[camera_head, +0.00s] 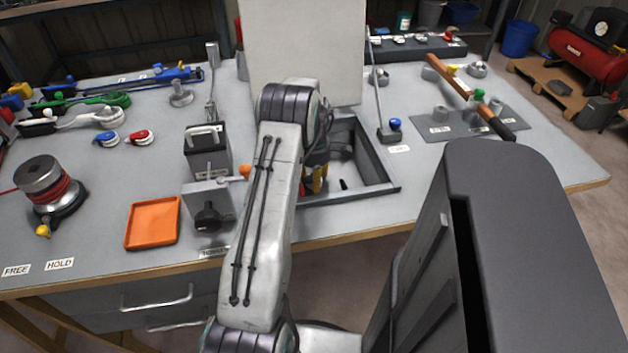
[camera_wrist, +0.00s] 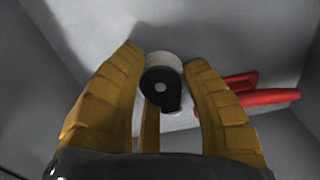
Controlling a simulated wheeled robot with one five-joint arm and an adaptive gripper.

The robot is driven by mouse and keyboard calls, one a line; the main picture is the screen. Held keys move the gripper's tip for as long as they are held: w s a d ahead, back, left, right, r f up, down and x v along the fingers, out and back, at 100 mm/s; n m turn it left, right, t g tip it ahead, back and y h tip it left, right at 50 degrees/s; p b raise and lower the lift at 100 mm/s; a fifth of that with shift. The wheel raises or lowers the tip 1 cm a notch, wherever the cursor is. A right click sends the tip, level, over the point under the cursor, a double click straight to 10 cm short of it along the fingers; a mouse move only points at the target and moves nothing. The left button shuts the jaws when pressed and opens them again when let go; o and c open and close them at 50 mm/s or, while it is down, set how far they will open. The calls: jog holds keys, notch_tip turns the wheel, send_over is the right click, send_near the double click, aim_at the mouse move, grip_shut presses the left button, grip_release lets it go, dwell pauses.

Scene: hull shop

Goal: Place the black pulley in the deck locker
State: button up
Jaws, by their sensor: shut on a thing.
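The deck locker (camera_head: 376,158) is an open grey box sunk in the bench, behind my arm, with a pale lid panel (camera_head: 303,48) standing up at its back. My gripper (camera_head: 318,178), with yellow fingers, is down inside the left part of the locker, mostly hidden by my arm. In the wrist view my gripper (camera_wrist: 166,62) is shut on the black pulley (camera_wrist: 158,88), a small block with a black cheek and a pale rounded side. Grey locker walls surround it. I cannot tell whether the pulley touches the floor.
A red object (camera_wrist: 262,97) lies in the locker just right of the pulley. An orange tray (camera_head: 153,222), a grey clamp-like device (camera_head: 208,190) and a winch (camera_head: 48,184) stand left. A wooden-handled tool (camera_head: 468,95) lies right.

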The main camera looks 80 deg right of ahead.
jog(key=shift+f, duration=0.35)
jog(key=o, duration=1.2)
jog(key=shift+c, duration=0.2)
jog(key=shift+r, duration=0.1)
notch_tip(320, 180, up, 12)
jog(key=p, duration=0.1)
jog(key=shift+r, duration=0.1)
